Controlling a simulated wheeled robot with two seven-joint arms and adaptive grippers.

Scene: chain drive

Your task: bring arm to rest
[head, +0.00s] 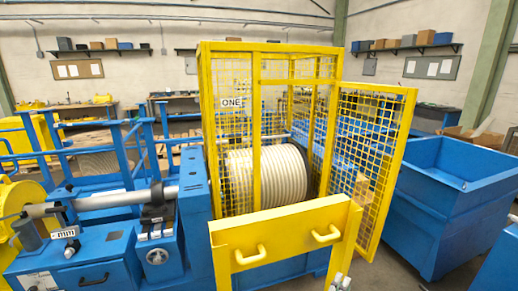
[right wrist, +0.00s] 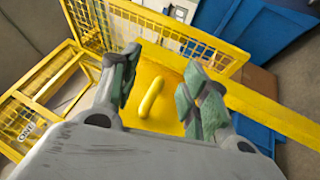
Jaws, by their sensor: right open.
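My right gripper (head: 340,283) shows only in small part at the bottom edge of the head view, below the right side of the yellow front panel (head: 285,228). In the right wrist view my right gripper (right wrist: 162,58) is open, its two green-grey fingers spread apart. A yellow bar handle (right wrist: 152,98) on the panel appears between the fingers, with nothing seen gripped. The head view shows two such handles, a left one (head: 250,256) and a right one (head: 327,236). My left gripper is not in view.
A yellow mesh cage (head: 206,120) marked ONE surrounds a ribbed drum (head: 265,180). Its mesh door (head: 397,150) stands open on the right. A blue bin (head: 440,200) stands beyond it. Blue machinery with a shaft (head: 115,200) fills the left.

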